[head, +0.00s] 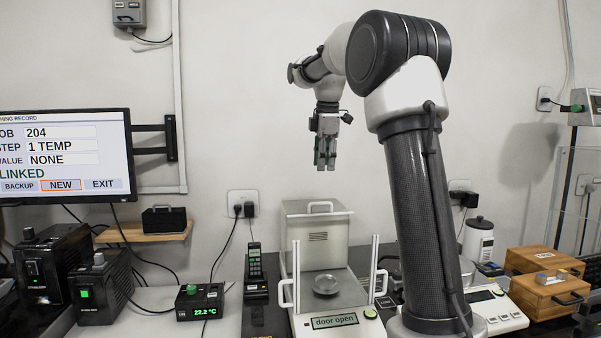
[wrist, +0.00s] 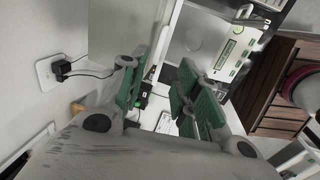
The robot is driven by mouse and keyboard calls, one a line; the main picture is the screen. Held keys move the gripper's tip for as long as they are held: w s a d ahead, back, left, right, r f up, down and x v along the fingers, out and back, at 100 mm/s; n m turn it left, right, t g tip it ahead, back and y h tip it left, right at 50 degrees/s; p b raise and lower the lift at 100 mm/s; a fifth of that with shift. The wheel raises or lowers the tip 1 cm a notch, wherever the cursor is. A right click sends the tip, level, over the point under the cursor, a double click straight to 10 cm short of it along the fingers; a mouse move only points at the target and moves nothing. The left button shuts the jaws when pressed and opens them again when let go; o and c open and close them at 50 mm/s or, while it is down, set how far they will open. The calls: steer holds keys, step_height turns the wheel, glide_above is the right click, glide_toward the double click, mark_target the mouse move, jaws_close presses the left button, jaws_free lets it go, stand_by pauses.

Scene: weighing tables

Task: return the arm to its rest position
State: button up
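My arm rises at the right of the head view, bends at the top and reaches back to the left. My gripper (head: 325,164) hangs from it with fingers pointing down, above the balance and in front of the wall. In the wrist view my gripper (wrist: 164,80) shows two green-padded fingers standing apart, with nothing between them. The balance (head: 345,321) below reads "door open" and has a small metal dish (head: 326,284) on it.
A monitor (head: 65,155) is at the left. A temperature reader (head: 199,302) showing 22.2 °C and a handset (head: 255,268) stand left of the balance. Wooden boxes (head: 541,262) and a white container (head: 478,242) are at the right. The air around my gripper looks clear.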

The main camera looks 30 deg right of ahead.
steer(key=s+a+f+m, duration=0.2)
steer(key=s+f+m, duration=0.4)
steer(key=f+m, duration=0.3)
steer(key=s+a+f+m, duration=0.2)
steer(key=s, duration=0.7)
steer(key=s+a+f+m+t, duration=0.1)
steer(key=s+a+m, duration=0.1)
steer(key=s, duration=0.7)
steer(key=s+a+f+m+t, duration=0.1)
steer(key=s+a+f, duration=0.1)
steer(key=s, duration=0.7)
steer(key=shift+a+f+m+y, duration=0.15)
steer(key=shift+f+m+y, duration=0.15)
steer(key=shift+m, duration=0.1)
steer(key=shift+s, duration=0.1)
